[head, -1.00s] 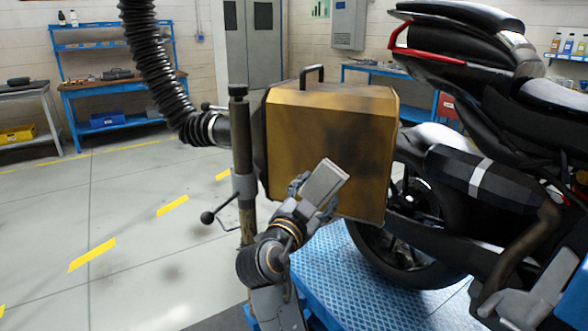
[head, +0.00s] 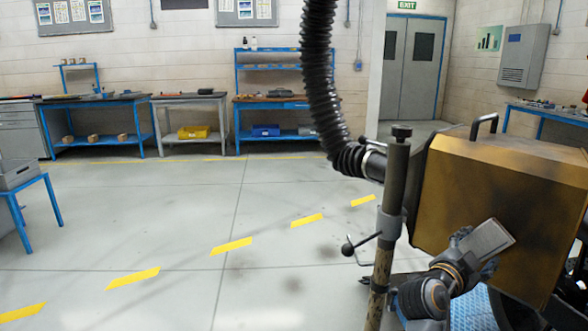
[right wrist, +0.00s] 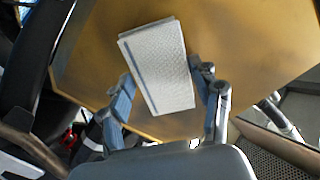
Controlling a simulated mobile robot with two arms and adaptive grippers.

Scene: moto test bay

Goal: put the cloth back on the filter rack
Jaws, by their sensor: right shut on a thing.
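My right gripper (head: 476,252) is shut on a folded, pale grey-white cloth (head: 489,240). It holds the cloth up, tilted, in front of the brass-coloured box. In the right wrist view the cloth (right wrist: 158,68) shows a fine texture and a blue stripe along one side. There it sits between the two fingers of the right gripper (right wrist: 164,88), with the box behind it. My left gripper is not in view. I cannot tell which thing, if any, in view is the filter rack.
The brass box (head: 510,185) hangs beside a dark post with a side handle (head: 397,170) and a black ribbed hose (head: 318,75). Blue benches (head: 283,103) line the back wall. A blue-legged table (head: 28,186) stands left. The floor between is clear, with yellow dashes.

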